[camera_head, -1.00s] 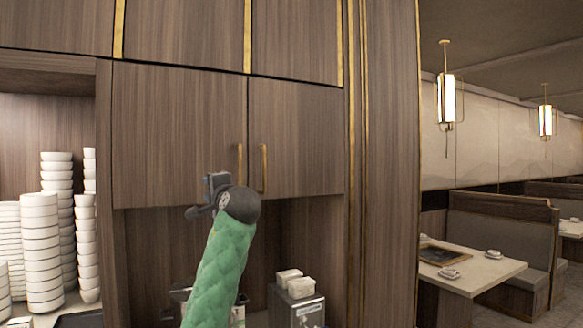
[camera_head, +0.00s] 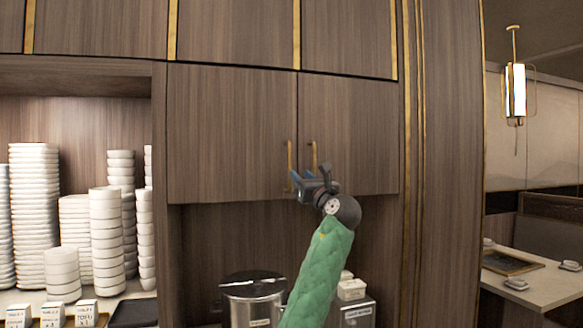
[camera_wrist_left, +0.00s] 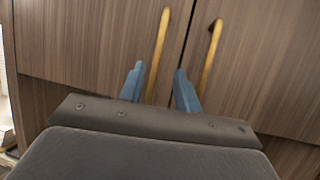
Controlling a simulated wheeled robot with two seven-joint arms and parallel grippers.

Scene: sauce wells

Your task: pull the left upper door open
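The left upper door (camera_head: 232,130) is a brown wood-grain panel, closed flush beside the right upper door (camera_head: 345,130). Its upright brass handle (camera_head: 290,160) is near its right edge; in the left wrist view the handle (camera_wrist_left: 158,50) runs down between my two blue fingertips. My left gripper (camera_head: 305,180) is at the lower end of the handles. It also shows in the left wrist view (camera_wrist_left: 160,86), open, with one finger on each side of the left handle's lower part. Contact cannot be told. The right door's handle (camera_wrist_left: 210,55) passes beyond the right finger. My right gripper is not in view.
White bowl stacks (camera_head: 105,235) fill the shelf at left. A metal pot (camera_head: 253,295) and a metal dispenser (camera_head: 355,312) stand below the doors. Dining tables (camera_head: 530,280) are at right. The space just under the doors is open.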

